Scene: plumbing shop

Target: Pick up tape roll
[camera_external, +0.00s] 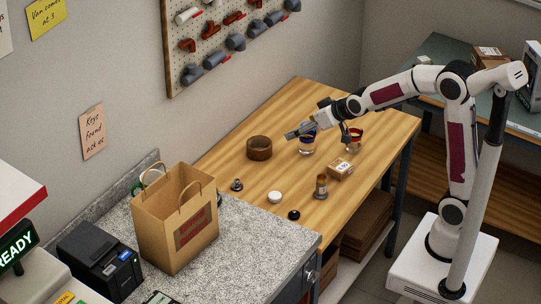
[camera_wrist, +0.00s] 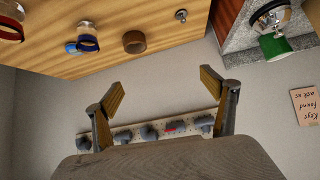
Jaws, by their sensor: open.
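The tape roll (camera_external: 259,148) is a brown ring lying flat on the wooden table, left of my gripper in the external view. In the wrist view the tape roll (camera_wrist: 134,42) shows near the top centre, beyond the fingertips and apart from them. My gripper (camera_external: 292,134) is raised above the table, pointing left toward the wall, to the right of the roll. In the wrist view my gripper (camera_wrist: 166,92) has its two fingers spread wide with nothing between them.
A blue-banded glass jar (camera_external: 307,143) stands close by my gripper. A red-topped jar (camera_external: 354,138), a small box (camera_external: 341,169) and a brown bottle (camera_external: 321,187) are nearby. A paper bag (camera_external: 174,220) stands on the grey counter. A pegboard (camera_external: 225,40) hangs on the wall.

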